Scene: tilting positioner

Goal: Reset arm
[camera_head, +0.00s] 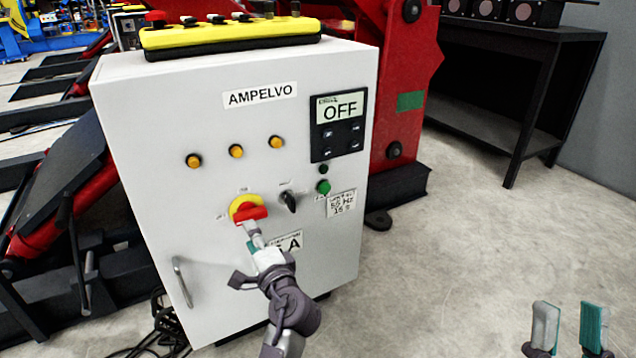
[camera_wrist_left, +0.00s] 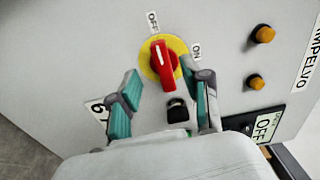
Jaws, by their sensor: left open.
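The white control cabinet (camera_head: 130,190), labelled AMPELVO, carries a red rotary switch (camera_head: 252,213) on a yellow plate; the switch also shows in the left wrist view (camera_wrist_left: 163,62). Its white mark points towards the OFF label (camera_wrist_left: 153,22). The cabinet display (camera_head: 340,112) reads OFF. My left gripper (camera_head: 250,236) is in front of the switch. In the left wrist view its fingers (camera_wrist_left: 160,72) are apart, one on each side of the switch; I cannot tell whether they touch it. My right gripper (camera_head: 567,322) is open and empty at the lower right, away from the cabinet.
A black selector (camera_head: 289,201) and a green button (camera_head: 323,187) sit right of the switch. A metal handle (camera_head: 182,281) is at lower left. A yellow control pendant (camera_head: 230,35) lies on top. A black table (camera_head: 520,40) stands behind right. The floor at right is clear.

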